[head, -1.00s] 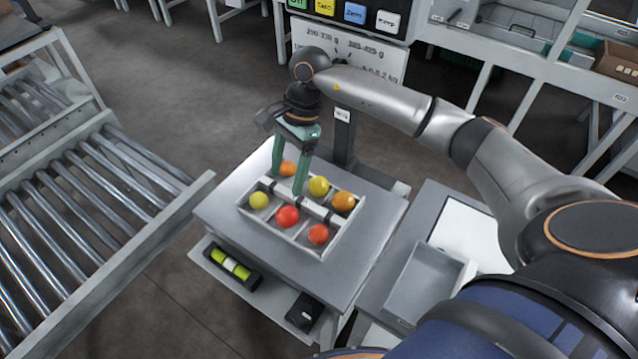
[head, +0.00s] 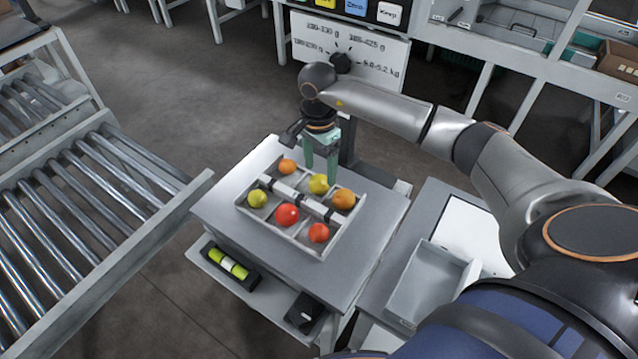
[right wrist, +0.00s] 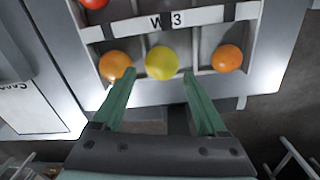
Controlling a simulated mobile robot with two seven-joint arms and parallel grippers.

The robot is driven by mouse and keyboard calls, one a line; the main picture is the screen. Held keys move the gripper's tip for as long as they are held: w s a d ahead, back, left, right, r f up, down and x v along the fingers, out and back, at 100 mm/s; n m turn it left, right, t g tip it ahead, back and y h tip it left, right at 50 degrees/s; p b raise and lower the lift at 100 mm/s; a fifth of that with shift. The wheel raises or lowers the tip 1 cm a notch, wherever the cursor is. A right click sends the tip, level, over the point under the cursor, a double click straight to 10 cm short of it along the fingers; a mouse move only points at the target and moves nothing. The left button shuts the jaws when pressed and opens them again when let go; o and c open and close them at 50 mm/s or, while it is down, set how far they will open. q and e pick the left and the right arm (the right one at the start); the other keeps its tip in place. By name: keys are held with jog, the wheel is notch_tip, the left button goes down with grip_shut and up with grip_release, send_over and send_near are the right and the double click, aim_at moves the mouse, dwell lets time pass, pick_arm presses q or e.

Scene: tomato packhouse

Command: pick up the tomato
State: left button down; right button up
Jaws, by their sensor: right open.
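Several tomatoes sit singly in the compartments of a divided tray (head: 270,233). The far row holds an orange one (head: 287,166), a yellow one (head: 318,184) and another orange one (head: 343,199). The near row holds a yellow-green one (head: 257,198), a red one (head: 287,215) and an orange-red one (head: 319,232). My right gripper (head: 321,173) is open and empty at the far row, by the yellow tomato. In the right wrist view the yellow tomato (right wrist: 161,62) appears between the fingertips (right wrist: 159,74), not gripped. My left gripper is out of view.
The tray stands on a grey table (head: 228,210), with a shelf below holding a black box with a yellow-green item (head: 228,263). A roller conveyor (head: 95,215) is at the left. An empty grey bin (head: 425,285) is at the right. A labelled panel (head: 350,50) stands behind.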

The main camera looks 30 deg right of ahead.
aim_at(319, 177)
notch_tip(319, 177, down, 4)
jog(key=shift+a, duration=0.1)
jog(key=shift+c, duration=0.2)
jog(key=c, duration=0.6)
jog(key=shift+c, duration=0.2)
jog(key=shift+r, duration=0.2)
